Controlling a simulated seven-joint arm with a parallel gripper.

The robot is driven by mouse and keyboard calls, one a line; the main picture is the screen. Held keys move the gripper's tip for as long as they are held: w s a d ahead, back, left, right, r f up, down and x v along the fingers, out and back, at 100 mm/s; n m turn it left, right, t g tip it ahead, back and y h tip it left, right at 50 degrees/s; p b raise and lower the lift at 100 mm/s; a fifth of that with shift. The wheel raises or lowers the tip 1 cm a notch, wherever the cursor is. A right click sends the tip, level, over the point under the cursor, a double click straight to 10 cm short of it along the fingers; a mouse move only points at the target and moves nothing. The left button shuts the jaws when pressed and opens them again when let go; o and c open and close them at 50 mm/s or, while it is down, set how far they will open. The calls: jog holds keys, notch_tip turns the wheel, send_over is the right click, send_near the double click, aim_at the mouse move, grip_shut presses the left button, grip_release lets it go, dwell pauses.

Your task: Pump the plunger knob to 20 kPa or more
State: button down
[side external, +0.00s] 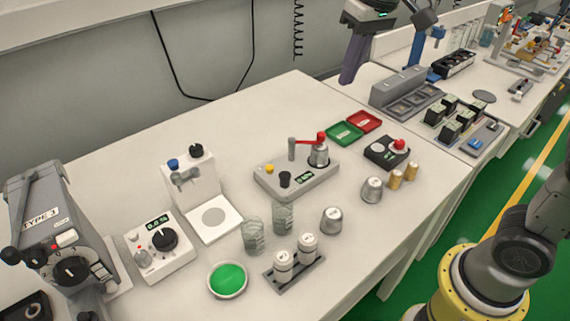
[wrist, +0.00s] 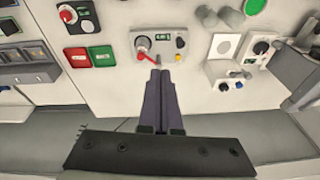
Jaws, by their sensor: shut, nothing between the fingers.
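The grey pump box (side external: 322,181) stands on the white bench, with a metal canister (side external: 318,155) under a red lever (side external: 307,140), a black knob (side external: 285,179), a yellow button (side external: 269,168) and a small green display (side external: 304,178). Its digits are too small to read. I cannot tell for certain which part is the plunger knob; the black knob looks likely. My gripper (side external: 347,80) is shut and empty, high above the back of the bench. In the wrist view its closed fingers (wrist: 158,72) overlap the rear edge of the box (wrist: 160,32).
Green (side external: 344,133) and red (side external: 364,121) trays lie behind the box. Beakers and metal cups stand in front. A white dispenser (side external: 194,187) is at left.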

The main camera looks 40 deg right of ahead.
jog(key=w+a+f+g, duration=0.1)
jog(key=w+a+f, duration=0.3)
jog(key=w, duration=0.2)
jog(key=n+g, duration=0.1)
jog(key=g, duration=0.1)
send_over(285, 175)
notch_tip(285, 175, down, 6)
jog(key=shift+r, duration=0.15)
notch_tip(285, 175, down, 14)
jog(key=shift+f, duration=0.1)
jog(key=shift+f, duration=1.1)
jog(key=shift+r, duration=0.1)
